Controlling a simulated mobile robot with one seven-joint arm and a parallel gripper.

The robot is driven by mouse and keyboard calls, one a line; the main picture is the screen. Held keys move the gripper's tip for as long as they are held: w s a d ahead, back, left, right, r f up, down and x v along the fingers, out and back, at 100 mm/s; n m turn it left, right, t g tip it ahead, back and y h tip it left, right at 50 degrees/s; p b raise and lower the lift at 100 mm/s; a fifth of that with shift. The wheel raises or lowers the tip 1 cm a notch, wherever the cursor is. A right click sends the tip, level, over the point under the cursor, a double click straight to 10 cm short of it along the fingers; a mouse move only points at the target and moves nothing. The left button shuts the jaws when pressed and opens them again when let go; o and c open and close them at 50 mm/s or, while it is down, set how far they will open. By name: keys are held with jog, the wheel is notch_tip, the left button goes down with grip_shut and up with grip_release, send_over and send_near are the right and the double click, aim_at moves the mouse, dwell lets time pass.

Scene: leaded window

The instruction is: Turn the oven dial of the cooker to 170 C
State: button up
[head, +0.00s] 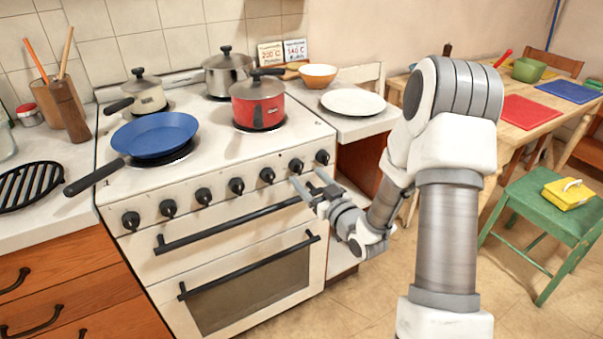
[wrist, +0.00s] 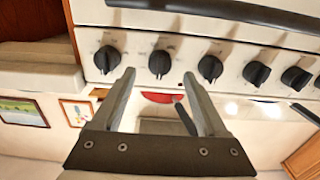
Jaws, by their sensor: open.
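The white cooker (head: 225,228) has a row of several black dials along its front panel. In the head view my gripper (head: 308,177) is in front of the right end of this row, near the second dial from the right (head: 296,165). The wrist view looks upside down, and there my gripper (wrist: 159,74) is open and empty. Its fingertips point at that same dial (wrist: 160,63), with one finger on either side of its line. Whether they touch the panel I cannot tell. Dial markings are too small to read, so I cannot tell which is the oven dial.
A black handle bar (head: 235,223) runs below the dials. A blue pan (head: 155,135), a red pot (head: 258,103) and other pots stand on the hob. A green chair (head: 550,215) is at right.

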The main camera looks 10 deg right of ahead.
aim_at(301, 170)
jog(key=shift+x, duration=2)
grip_shut()
